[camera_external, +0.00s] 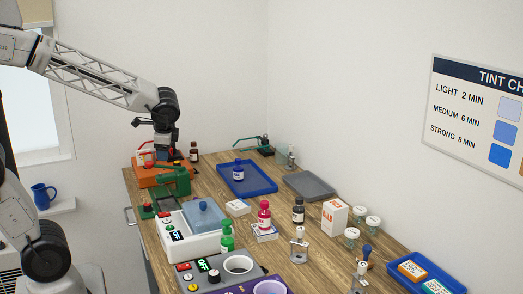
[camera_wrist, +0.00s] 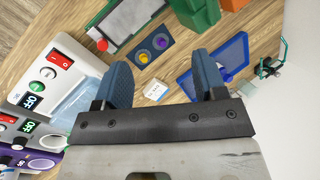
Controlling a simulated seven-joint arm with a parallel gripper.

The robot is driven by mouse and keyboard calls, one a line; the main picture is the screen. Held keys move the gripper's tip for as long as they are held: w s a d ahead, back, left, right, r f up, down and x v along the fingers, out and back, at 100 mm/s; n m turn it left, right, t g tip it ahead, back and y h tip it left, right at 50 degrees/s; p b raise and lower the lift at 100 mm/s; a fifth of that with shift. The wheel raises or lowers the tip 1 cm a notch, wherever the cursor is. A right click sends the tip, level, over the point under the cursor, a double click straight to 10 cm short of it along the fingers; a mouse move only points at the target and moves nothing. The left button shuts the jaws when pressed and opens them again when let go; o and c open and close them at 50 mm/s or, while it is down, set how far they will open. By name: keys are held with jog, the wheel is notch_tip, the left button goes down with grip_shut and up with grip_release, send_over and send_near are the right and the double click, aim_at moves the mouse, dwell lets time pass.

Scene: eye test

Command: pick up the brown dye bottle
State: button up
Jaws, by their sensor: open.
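A small dark brown bottle (camera_external: 194,152) with a pale label stands at the back left of the bench, just right of my gripper. A second dark bottle (camera_external: 298,211), nearer black, stands at the middle right. My gripper (camera_external: 170,153) is over the back left corner, by an orange case; the external view shows its fingers poorly. In the wrist view my gripper (camera_wrist: 160,82) has its two blue fingers wide apart, with nothing held between them. I cannot make out the brown bottle in the wrist view.
The orange case (camera_external: 160,176) and a green device (camera_external: 174,186) sit near my gripper. A blue tray (camera_external: 262,190) holds a blue bottle (camera_external: 238,171). Red (camera_external: 264,215) and green (camera_external: 227,238) bottles stand nearer the front. A grey tray (camera_external: 310,187) is at the right.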

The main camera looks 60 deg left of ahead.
jog(key=w+a+f+m+g+y, duration=0.1)
jog(key=w+a+f+m+y, duration=0.15)
jog(key=w+a, duration=0.55)
jog(key=w+a+f+m+g+y, duration=0.1)
jog(key=w+a+f+m+y, duration=0.15)
jog(key=w+a, duration=0.55)
jog(key=m+g+y, duration=0.2)
jog(key=m+y, duration=0.1)
jog(key=m, duration=0.2)
send_near(195, 144)
jog(key=x, duration=0.4)
jog(key=shift+s+a+f, duration=0.2)
jog(key=shift+s+a, duration=0.05)
jog(key=shift+a, duration=0.05)
jog(key=shift+w+a+f+m, duration=0.1)
jog(key=shift+a+f+m, duration=0.1)
jog(key=shift+a+m, duration=0.1)
jog(key=shift+x, duration=1.25)
jog(key=shift+a, duration=0.1)
jog(key=shift+y, duration=0.3)
jog(key=shift+x, duration=2.45)
jog(key=shift+f, duration=0.1)
